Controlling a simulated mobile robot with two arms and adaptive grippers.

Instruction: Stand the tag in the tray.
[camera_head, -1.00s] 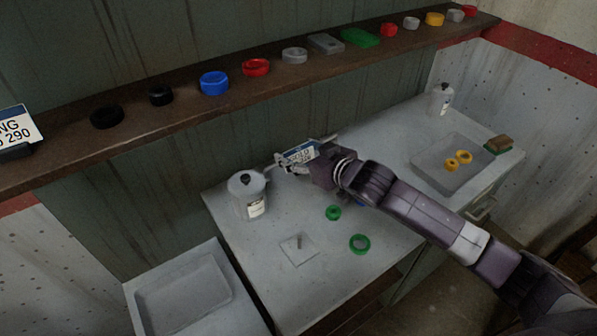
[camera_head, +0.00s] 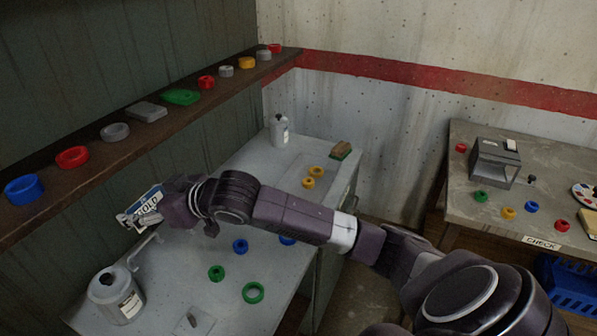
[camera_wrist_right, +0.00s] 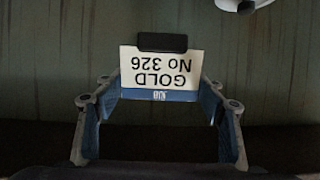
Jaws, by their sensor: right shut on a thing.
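The tag (camera_head: 149,203) is a white card with a blue strip, reading "GOLD No 326". It is held by my right gripper (camera_head: 135,217) in front of the wall below the shelf. In the right wrist view the tag (camera_wrist_right: 160,65) appears upside down, with a black block along its upper edge and the fingers of my right gripper (camera_wrist_right: 162,95) at either side. A shallow grey tray (camera_head: 292,182) holding yellow rings lies farther back on the bench, apart from the tag. My left gripper is out of view.
A grey canister (camera_head: 117,295) stands on the near bench, with green rings (camera_head: 253,292) and a blue ring (camera_head: 240,246) lying nearby. Another table (camera_head: 540,190) stands right.

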